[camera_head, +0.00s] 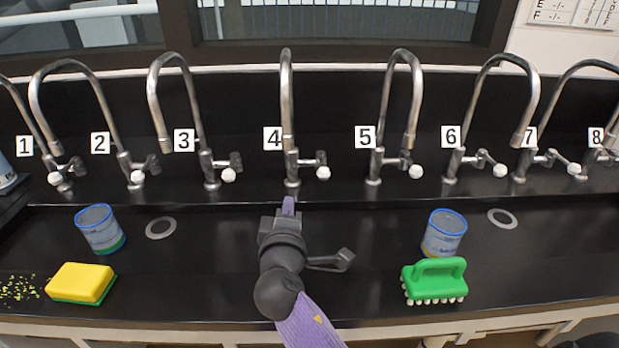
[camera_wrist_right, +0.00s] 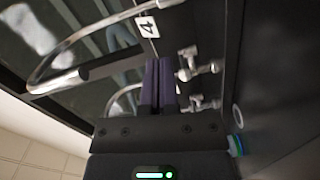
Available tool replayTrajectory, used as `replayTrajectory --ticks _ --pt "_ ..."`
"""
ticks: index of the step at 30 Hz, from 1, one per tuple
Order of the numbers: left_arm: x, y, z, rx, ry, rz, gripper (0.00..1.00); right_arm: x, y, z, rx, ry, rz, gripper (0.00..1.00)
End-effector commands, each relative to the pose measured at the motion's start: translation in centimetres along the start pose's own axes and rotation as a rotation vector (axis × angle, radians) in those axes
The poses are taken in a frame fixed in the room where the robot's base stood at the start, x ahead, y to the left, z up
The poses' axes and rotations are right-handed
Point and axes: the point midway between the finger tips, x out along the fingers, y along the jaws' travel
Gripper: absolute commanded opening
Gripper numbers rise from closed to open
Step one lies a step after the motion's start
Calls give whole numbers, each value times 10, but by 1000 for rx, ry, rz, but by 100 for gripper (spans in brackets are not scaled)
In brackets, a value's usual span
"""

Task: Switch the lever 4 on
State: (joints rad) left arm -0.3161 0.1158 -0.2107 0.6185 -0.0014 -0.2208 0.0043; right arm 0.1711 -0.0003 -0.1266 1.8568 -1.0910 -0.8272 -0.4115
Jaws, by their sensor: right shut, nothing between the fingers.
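Tap 4 (camera_head: 287,110) stands in the middle of the row, under the label 4 (camera_head: 272,138). Its lever (camera_head: 318,172) has a white round knob and points to the right of the tap body. My right gripper (camera_head: 288,205) is in front of and below tap 4, slightly left of the lever, and apart from it. In the right wrist view the purple fingers (camera_wrist_right: 158,85) are shut with nothing between them. The label 4 (camera_wrist_right: 147,27) and a lever (camera_wrist_right: 188,65) beside the fingers also show there. My left gripper is not in view.
Taps 3 (camera_head: 205,165) and 5 (camera_head: 377,165) stand either side. A blue-rimmed cup (camera_head: 100,230) and yellow sponge (camera_head: 80,282) are left on the black counter. Another cup (camera_head: 444,233) and a green brush (camera_head: 435,281) are right.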

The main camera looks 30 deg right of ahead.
Motion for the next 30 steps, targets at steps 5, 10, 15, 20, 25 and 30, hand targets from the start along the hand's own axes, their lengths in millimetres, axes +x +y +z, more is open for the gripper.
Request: replayTrajectory --ticks 5,10,15,20,25,30 --pt "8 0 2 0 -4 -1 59 32 -2 0 -2 -1 3 0" --pt "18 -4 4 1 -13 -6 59 70 -3 1 -1 -2 1 0" --pt "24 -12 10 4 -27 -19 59 99 -2 9 -2 -3 -1 0" --pt "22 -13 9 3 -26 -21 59 103 0 30 -2 -2 -1 0" --pt "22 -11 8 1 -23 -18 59 105 0 39 0 0 0 0" --pt "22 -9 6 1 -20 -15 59 105 0 39 1 0 -1 0"
